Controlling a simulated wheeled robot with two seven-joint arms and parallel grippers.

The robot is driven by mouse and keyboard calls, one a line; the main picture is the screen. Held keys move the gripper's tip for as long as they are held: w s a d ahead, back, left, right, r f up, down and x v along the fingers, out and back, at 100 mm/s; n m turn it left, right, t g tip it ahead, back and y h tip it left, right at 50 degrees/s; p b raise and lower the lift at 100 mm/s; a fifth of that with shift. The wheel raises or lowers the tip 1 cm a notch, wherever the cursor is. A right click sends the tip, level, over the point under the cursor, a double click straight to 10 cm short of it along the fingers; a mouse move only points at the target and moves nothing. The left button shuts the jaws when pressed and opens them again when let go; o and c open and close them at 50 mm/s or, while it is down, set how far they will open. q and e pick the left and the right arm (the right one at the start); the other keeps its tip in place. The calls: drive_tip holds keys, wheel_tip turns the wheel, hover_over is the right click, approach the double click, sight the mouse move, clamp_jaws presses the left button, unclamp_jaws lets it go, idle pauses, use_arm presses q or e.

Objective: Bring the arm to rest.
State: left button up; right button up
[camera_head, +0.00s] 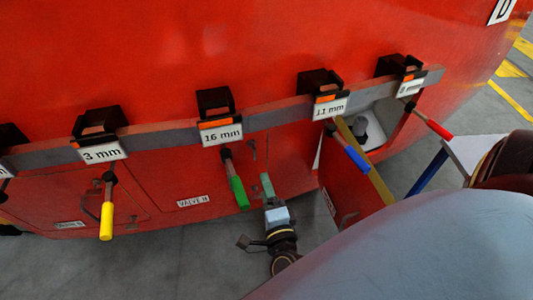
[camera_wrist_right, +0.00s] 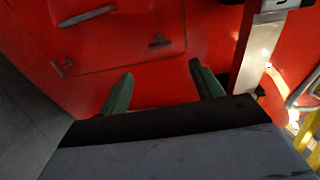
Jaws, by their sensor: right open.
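My right gripper (camera_head: 267,182) is low in front of the red nosecone (camera_head: 170,60), just right of the green-handled tool (camera_head: 238,191) and apart from it. In the right wrist view the two green fingers of this gripper (camera_wrist_right: 162,78) are spread, with nothing between them. Behind them is a red panel (camera_wrist_right: 130,30) with a slot and small fittings. My right arm reaches up from the bottom of the head view, its rear part hidden. My left gripper does not show.
A grey rail (camera_head: 156,137) carries black holders labelled 3 mm, 16 mm and 11 mm. Yellow (camera_head: 106,218), blue (camera_head: 356,159) and red (camera_head: 439,129) handled tools hang there. An open hatch (camera_head: 390,122) is at right, with its door standing out. Bare floor (camera_head: 130,270) lies below left.

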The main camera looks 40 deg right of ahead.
idle(0.4)
drive_tip(key=s+a+f+n+g+y+b, duration=0.25)
drive_tip(key=s+f+n, duration=0.2)
drive_tip(key=f, duration=0.65)
drive_tip(key=s+a+f+n+g+y+b, duration=0.1)
drive_tip(key=s+a+f+n+g+y, duration=0.15)
drive_tip(key=f+n, duration=0.6)
drive_tip(key=s+a+f+n+g+y+b, duration=0.2)
drive_tip(key=s+f+n+y, duration=0.15)
drive_tip(key=f, duration=0.95)
drive_tip(key=s+d+f+n+g+h+b, duration=0.1)
drive_tip(key=s+d+f+n+g, duration=0.3)
drive_tip(key=s+f, duration=0.4)
drive_tip(key=s+d+f+n+g+h+b, duration=0.1)
drive_tip(key=s+d+f+n+g+b, duration=0.1)
drive_tip(key=s+f, duration=0.5)
drive_tip(key=s+d+n+g, duration=0.1)
drive_tip(key=s+n+g, duration=0.1)
drive_tip(key=s, duration=0.4)
drive_tip(key=shift+s+d+f+g, duration=0.35)
drive_tip(key=shift+s+f+g, duration=0.05)
